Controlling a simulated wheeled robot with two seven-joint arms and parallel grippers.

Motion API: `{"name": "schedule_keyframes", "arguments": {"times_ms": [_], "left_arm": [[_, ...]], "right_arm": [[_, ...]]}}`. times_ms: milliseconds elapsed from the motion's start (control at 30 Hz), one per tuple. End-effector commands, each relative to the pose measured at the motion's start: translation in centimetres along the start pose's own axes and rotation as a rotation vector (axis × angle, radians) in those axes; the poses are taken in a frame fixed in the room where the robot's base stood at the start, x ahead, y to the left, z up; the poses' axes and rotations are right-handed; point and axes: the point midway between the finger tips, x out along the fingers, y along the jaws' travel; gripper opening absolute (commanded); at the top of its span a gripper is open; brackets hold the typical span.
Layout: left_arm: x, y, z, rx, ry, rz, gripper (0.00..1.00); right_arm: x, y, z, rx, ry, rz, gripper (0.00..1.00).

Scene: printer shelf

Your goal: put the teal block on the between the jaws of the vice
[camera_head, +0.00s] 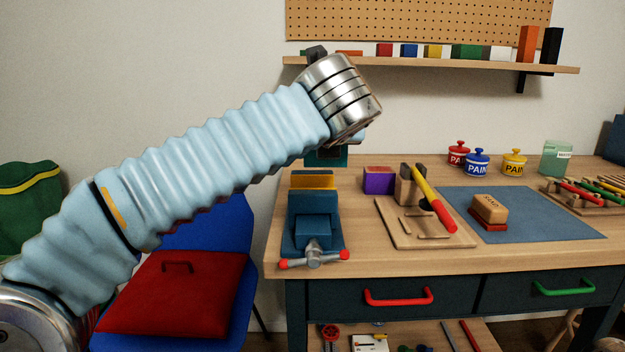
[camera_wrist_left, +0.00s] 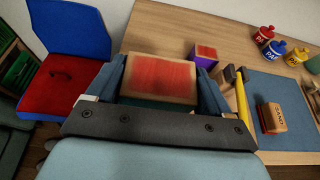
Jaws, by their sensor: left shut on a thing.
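My left gripper (camera_wrist_left: 160,85) is shut on a block (camera_wrist_left: 158,77) with a red, tan-edged upper face. A teal strip shows along its near side in the left wrist view, so I take it as the teal block. In the head view a teal piece of it (camera_head: 325,160) shows below my wrist, partly hidden; the fingers are not clear there. The blue vice (camera_head: 315,213) stands at the table's left end, its yellow jaw face (camera_head: 312,180) toward the back. The block is above and behind that face; its exact height over the jaws cannot be told. My right gripper is not in view.
A purple box (camera_head: 378,180) stands right of the vice. Beyond it are a wooden rack (camera_head: 450,237) with a red-and-yellow tool, a sanding block (camera_head: 489,210) on a blue mat (camera_head: 558,215), and paint pots (camera_head: 477,163). A blue chair (camera_head: 245,290) is left of the table.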

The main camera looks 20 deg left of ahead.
Motion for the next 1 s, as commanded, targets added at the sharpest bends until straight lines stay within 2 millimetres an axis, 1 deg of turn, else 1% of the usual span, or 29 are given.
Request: {"name": "schedule_keyframes", "arguments": {"times_ms": [33, 133, 233, 367, 433, 533, 600, 700, 1000], "left_arm": [[1.4, 0.6, -0.1, -0.001, 0.002, 0.004, 0.46], [3.6, 1.1, -1.5, 0.002, 0.002, 0.002, 0.46], [5.0, 1.4, -2.2, 0.001, 0.001, 0.001, 0.46], [5.8, 1.6, -2.6, 0.0, 0.0, 0.001, 0.46], [6.6, 1.8, -3.1, 0.002, 0.0, 0.0, 0.46], [8.3, 2.2, -4.1, 0.002, 0.001, 0.003, 0.46], [8.7, 2.1, -5.5, 0.003, 0.001, -0.001, 0.47], [9.0, 2.1, -6.4, 0.002, 0.0, 0.0, 0.46], [9.1, 2.1, -6.5, 0.0, -0.001, -0.001, 0.46]], "right_arm": [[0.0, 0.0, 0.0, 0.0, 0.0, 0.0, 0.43], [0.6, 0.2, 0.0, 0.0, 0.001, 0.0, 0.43], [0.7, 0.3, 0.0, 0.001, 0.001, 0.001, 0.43], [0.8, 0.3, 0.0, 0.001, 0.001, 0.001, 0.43], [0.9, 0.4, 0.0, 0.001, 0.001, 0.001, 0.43], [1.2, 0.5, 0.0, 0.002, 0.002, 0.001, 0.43], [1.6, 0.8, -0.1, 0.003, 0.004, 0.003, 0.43], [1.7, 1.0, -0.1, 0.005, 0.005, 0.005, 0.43], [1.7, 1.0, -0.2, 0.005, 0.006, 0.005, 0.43]]}}
